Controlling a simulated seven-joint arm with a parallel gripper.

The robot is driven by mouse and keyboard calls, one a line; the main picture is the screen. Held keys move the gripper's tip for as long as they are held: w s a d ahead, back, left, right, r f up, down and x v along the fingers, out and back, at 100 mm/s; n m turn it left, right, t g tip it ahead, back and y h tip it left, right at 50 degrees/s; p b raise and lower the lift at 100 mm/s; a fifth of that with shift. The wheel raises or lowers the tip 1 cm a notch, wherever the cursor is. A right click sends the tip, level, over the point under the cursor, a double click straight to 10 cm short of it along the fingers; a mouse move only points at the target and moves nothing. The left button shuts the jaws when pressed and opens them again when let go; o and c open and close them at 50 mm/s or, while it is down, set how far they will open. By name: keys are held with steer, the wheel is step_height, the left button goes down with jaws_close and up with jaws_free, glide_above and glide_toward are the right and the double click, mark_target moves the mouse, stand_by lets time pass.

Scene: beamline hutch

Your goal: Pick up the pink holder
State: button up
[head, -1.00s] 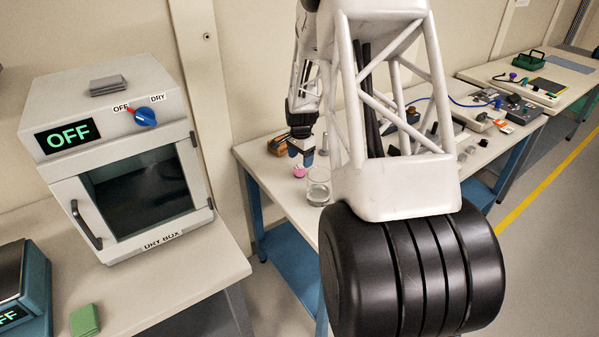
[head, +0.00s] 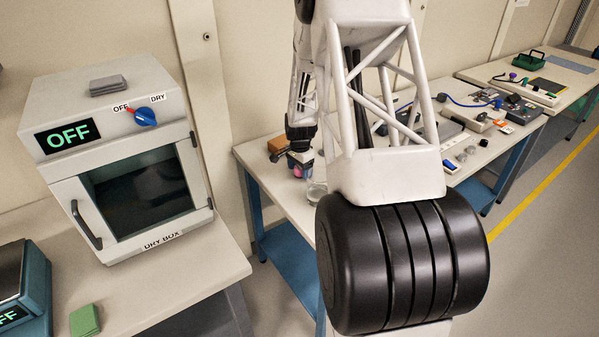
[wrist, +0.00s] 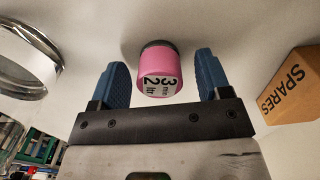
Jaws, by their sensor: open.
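The fingers are open. In the head view my gripper (head: 300,162) is low over the bench, and the pink holder (head: 297,171) shows only as a small pink patch, partly hidden by the fingers.
A clear glass beaker (head: 317,192) stands close by; its rim shows at the wrist view's left (wrist: 30,62). A cardboard SPARES box (wrist: 293,88) is at the right. The bench (head: 262,165) has some clear surface. A dry box (head: 120,160) stands on another bench.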

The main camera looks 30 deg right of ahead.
stand_by(0.4)
steer(key=c, duration=1)
steer(key=shift+r, duration=0.1)
steer(key=shift+c, duration=0.2)
steer(key=shift+r, duration=4.9)
